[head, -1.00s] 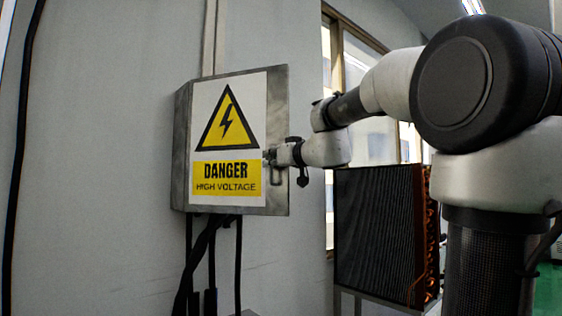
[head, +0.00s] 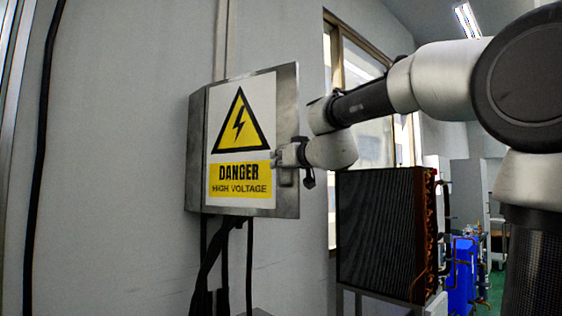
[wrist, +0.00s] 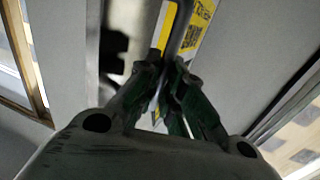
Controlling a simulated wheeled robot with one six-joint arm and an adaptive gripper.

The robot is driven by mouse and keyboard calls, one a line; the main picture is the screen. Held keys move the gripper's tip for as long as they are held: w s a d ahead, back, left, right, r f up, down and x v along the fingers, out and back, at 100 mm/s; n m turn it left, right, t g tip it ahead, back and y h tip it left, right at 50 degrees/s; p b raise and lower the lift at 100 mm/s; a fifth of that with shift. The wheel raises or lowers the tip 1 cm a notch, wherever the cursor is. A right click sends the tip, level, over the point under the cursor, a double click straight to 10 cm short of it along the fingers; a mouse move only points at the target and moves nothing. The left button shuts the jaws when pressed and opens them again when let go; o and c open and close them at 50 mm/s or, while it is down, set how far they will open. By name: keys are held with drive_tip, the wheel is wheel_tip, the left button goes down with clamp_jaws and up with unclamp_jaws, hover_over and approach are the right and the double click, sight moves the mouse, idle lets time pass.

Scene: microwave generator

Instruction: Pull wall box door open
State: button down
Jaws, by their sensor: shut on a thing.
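The wall box (head: 197,150) is a grey metal box on the wall. Its door (head: 288,100) carries a yellow and white high-voltage danger sign (head: 240,140). The door's right edge looks taller than its left, so it seems angled out from the wall; how wide it stands open is hard to tell. My gripper (head: 279,158) is at the door's right side, beside the sign. In the wrist view my gripper (wrist: 168,68) is shut on the door handle (wrist: 182,35), a grey bar in front of the yellow sign. The fingers hide the grasped part.
A dark finned radiator unit (head: 385,235) stands right of the box, below my arm. Black cables (head: 225,260) hang under the box. A window (head: 365,70) is behind my arm. Blue equipment (head: 462,280) stands at the far right.

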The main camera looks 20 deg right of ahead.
drive_tip(key=c, duration=1.5)
unclamp_jaws()
drive_tip(key=shift+w+a, duration=0.1)
drive_tip(key=shift+s+d, duration=0.4)
drive_tip(key=shift+s, duration=1.55)
drive_tip(key=shift+s+d, duration=0.4)
drive_tip(key=shift+s, duration=1.6)
drive_tip(key=shift+s+d, duration=0.4)
drive_tip(key=shift+s, duration=1.55)
drive_tip(key=shift+c, duration=0.6)
